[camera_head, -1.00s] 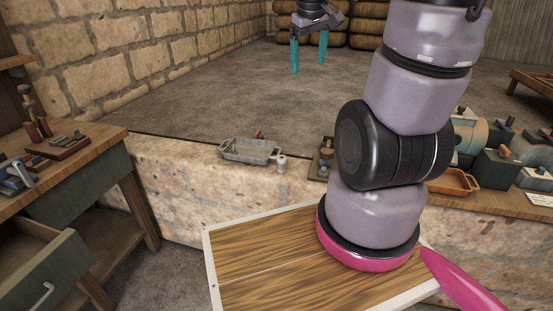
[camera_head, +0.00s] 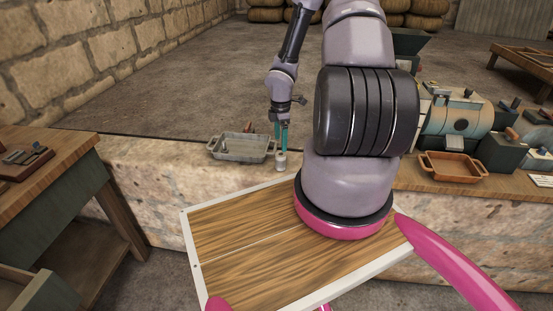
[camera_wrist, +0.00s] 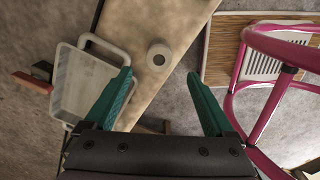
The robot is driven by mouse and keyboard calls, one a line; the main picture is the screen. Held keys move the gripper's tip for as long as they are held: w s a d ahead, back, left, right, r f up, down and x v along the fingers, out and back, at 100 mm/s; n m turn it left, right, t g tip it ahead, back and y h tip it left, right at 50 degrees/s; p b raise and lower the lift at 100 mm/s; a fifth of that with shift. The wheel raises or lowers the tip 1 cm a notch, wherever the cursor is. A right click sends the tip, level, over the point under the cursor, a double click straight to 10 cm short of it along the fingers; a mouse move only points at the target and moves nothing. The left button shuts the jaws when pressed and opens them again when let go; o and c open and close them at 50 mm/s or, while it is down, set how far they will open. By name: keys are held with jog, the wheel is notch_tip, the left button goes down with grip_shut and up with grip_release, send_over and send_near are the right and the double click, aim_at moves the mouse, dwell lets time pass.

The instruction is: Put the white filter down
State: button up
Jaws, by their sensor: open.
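The white filter (camera_head: 281,161) is a small pale cylinder standing upright on the stone ledge, just right of the grey metal tray. In the wrist view the filter (camera_wrist: 159,56) shows from above as a round top with a dark centre hole. My gripper (camera_head: 281,138) has its teal fingers pointing down above the filter. In the wrist view my gripper (camera_wrist: 160,82) is open, with its fingers spread apart. The filter lies ahead of the fingertips, with nothing held between them.
The grey metal tray (camera_head: 216,153) is close on the left of the filter. An orange tray (camera_head: 453,178) and a motor-like machine (camera_head: 458,122) stand to the right on the bench. A wooden workbench (camera_head: 62,150) is at the left. The ledge just right of the filter is bare.

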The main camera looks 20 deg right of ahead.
aim_at(281, 161)
notch_tip(281, 161, down, 5)
jog(key=shift+f, duration=0.1)
jog(key=shift+d+f, duration=0.1)
jog(key=shift+f, duration=2.75)
grip_shut()
jog(key=shift+w, duration=0.1)
